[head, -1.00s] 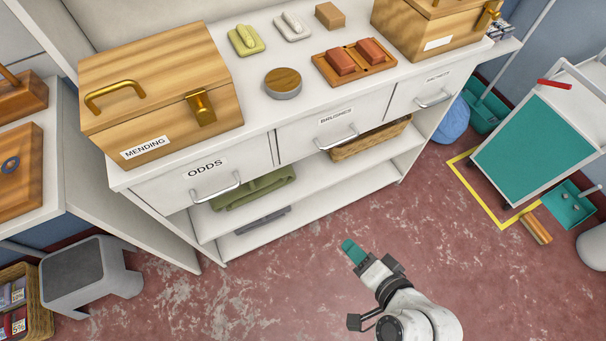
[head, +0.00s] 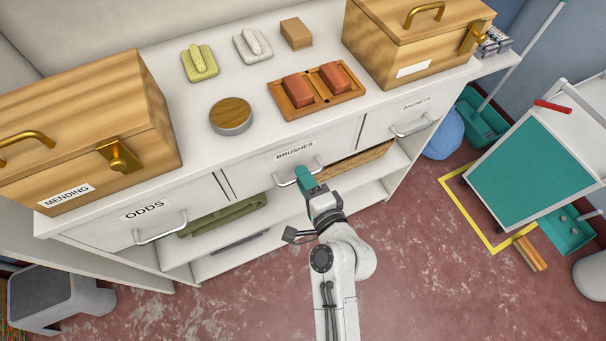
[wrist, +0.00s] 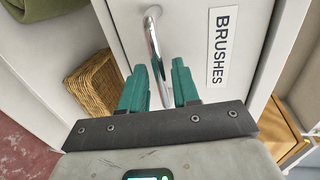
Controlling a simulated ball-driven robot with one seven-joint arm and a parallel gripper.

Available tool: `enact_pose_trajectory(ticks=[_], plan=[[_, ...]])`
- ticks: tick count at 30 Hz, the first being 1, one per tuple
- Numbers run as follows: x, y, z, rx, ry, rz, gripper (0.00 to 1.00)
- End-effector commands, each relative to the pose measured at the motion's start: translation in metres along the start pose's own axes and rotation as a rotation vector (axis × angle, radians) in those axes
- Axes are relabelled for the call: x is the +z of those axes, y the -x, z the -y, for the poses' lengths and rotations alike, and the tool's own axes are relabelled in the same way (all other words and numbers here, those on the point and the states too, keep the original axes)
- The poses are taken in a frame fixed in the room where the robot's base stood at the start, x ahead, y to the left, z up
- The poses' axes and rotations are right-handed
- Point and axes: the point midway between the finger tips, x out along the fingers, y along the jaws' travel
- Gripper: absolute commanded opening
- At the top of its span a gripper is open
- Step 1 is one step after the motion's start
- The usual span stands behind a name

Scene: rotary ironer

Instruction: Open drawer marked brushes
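The drawer marked BRUSHES (head: 268,171) is the middle one in the white cabinet and looks closed. Its silver bar handle (head: 284,183) is on the front, below the label. My gripper (head: 304,178) is at the right part of this handle in the head view. In the wrist view, my gripper's teal fingers (wrist: 159,86) stand apart, one on each side of the handle bar (wrist: 153,40). The BRUSHES label (wrist: 222,47) is to the right of them. I cannot tell whether either finger touches the bar.
The ODDS drawer (head: 110,232) is to the left and another handled drawer (head: 385,122) to the right. Below are open shelves with green cloth (head: 225,213) and a wicker basket (head: 352,163). A teal-panelled cart (head: 535,160) stands at the right.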

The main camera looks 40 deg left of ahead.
Motion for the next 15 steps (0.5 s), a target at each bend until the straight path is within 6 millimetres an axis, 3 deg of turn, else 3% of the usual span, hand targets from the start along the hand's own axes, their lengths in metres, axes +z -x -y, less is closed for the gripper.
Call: enact_pose_trajectory(ticks=[5,14,15], plan=[[-0.0002,-0.0123,0.0000,0.001,0.000,0.000,0.31],[-0.0003,-0.0136,-0.0001,0.000,0.000,-0.001,0.31],[-0.0003,-0.0135,-0.0001,0.001,0.000,-0.001,0.27]])
